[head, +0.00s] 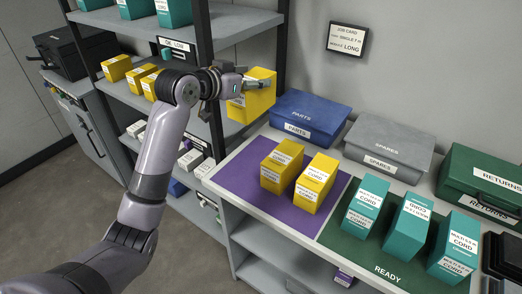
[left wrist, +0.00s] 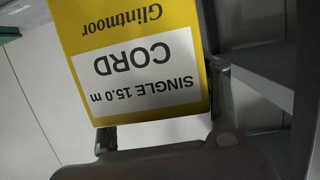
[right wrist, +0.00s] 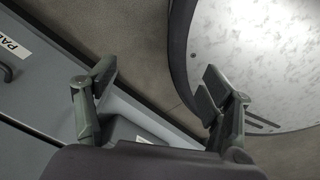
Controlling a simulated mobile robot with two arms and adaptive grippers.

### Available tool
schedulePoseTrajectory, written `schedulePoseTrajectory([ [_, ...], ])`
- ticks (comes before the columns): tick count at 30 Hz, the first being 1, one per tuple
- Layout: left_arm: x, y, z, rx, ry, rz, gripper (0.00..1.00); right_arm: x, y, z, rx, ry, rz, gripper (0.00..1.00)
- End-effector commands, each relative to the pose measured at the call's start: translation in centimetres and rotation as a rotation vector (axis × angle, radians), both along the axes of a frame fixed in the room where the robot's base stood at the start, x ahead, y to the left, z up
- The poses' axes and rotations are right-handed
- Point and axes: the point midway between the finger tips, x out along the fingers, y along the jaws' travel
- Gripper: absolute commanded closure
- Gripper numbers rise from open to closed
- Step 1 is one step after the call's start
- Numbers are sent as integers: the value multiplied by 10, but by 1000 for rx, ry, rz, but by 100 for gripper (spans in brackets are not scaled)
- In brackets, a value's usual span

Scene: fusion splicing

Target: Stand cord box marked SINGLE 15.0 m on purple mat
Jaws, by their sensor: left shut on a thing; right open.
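A yellow cord box (head: 251,98) is held in my left gripper (head: 243,84), in the air in front of the shelf unit, left of the blue box. In the left wrist view the cord box (left wrist: 135,60) shows its label upside down, reading SINGLE 15.0 m CORD, Glintmoor. The fingers of my left gripper (left wrist: 160,135) sit at its sides. The purple mat (head: 235,175) lies on the counter, below and right of the held box. Two yellow boxes (head: 281,166) (head: 315,183) stand on it. My right gripper (right wrist: 155,90) is open and empty, seen only in the right wrist view.
Teal cord boxes (head: 408,222) stand on the green READY mat (head: 345,245). A blue PARTS box (head: 310,115), grey SPARES box (head: 390,143) and green RETURNS box (head: 485,178) line the back. The purple mat's left part is clear. More yellow boxes (head: 117,67) stand on the shelf.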

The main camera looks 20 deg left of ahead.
Motion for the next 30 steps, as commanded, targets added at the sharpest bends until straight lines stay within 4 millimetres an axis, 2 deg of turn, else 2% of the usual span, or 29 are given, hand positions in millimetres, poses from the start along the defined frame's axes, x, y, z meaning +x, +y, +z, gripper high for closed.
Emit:
schedulePoseTrajectory([
  [4,-1,0,-34,-2,8,1,78,-7,0,2,0,8,1,25],
  [10,-2,0,-88,-3,9,2,78,-32,11,3,12,45,1,25],
  [15,-1,0,-129,-3,5,1,78,-34,18,4,20,47,2,25],
  [18,-1,1,-143,-2,3,2,78,-27,18,4,19,37,2,25],
  [23,-1,0,-156,-2,2,1,78,-14,14,5,17,17,2,25],
  [30,-2,0,-190,-2,3,1,78,-13,9,5,10,16,-1,25],
])
